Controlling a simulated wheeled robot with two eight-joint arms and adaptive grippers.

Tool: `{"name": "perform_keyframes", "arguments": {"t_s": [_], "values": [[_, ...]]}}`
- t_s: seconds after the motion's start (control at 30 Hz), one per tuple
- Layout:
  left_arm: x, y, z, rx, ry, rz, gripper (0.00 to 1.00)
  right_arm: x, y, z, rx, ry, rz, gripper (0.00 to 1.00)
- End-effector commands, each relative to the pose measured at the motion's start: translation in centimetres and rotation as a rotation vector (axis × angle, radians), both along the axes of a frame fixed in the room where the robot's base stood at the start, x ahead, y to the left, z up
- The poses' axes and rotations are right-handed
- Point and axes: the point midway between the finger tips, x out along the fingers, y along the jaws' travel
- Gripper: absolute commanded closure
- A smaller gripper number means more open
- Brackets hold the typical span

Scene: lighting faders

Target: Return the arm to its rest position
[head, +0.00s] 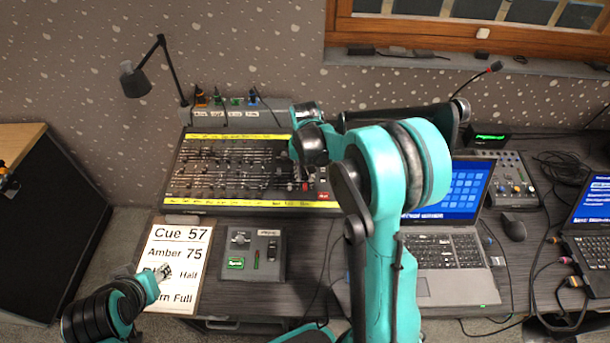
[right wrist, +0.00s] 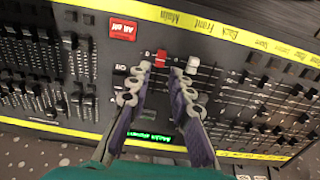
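My right arm reaches over the lighting desk (head: 250,137) in the head view, its hand low over the desk's right part. My right gripper (right wrist: 161,72) is open in the right wrist view, its fingers apart with nothing held. A red fader cap (right wrist: 161,56) shows just beyond the gap between the fingertips. A white fader cap (right wrist: 193,64) is close by the right fingertip. I cannot tell whether either finger touches a cap. My left gripper (head: 163,272) is over the cue card (head: 185,248), partly covering its text; its opening is unclear.
A small control box (head: 252,255) sits in front of the desk. A laptop (head: 440,250), a mouse (head: 513,227) and a small mixer (head: 505,180) stand to the right. A lamp (head: 135,80) rises behind. The red all-off button (right wrist: 123,28) is near my right fingers.

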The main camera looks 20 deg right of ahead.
Motion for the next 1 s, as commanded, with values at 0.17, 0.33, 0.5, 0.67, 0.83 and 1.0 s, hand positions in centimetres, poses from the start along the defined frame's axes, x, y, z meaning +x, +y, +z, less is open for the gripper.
{"name": "perform_keyframes", "arguments": {"t_s": [0.17,0.33,0.5,0.67,0.83,1.0], "values": [[0.0,0.0,1.2,0.0,0.0,0.0,0.6,0.0,0.0,1.6,0.0,0.0,0.0,0.79],[0.0,0.0,1.1,0.0,0.0,0.0,0.6,0.0,0.0,1.5,0.0,0.0,0.0,0.79],[0.0,0.0,1.1,0.0,0.0,0.0,0.6,0.0,0.0,1.5,0.0,0.0,0.0,0.79],[0.0,0.0,1.1,0.0,0.0,0.0,0.6,-0.1,0.1,1.6,0.0,-0.002,0.002,0.79],[0.0,0.0,1.1,0.0,0.0,0.0,0.6,-1.5,1.0,3.9,-0.007,-0.042,0.039,0.79],[0.0,0.0,1.1,0.0,0.0,0.0,0.6,-5.0,3.0,8.1,-0.023,-0.136,0.122,0.79]]}}
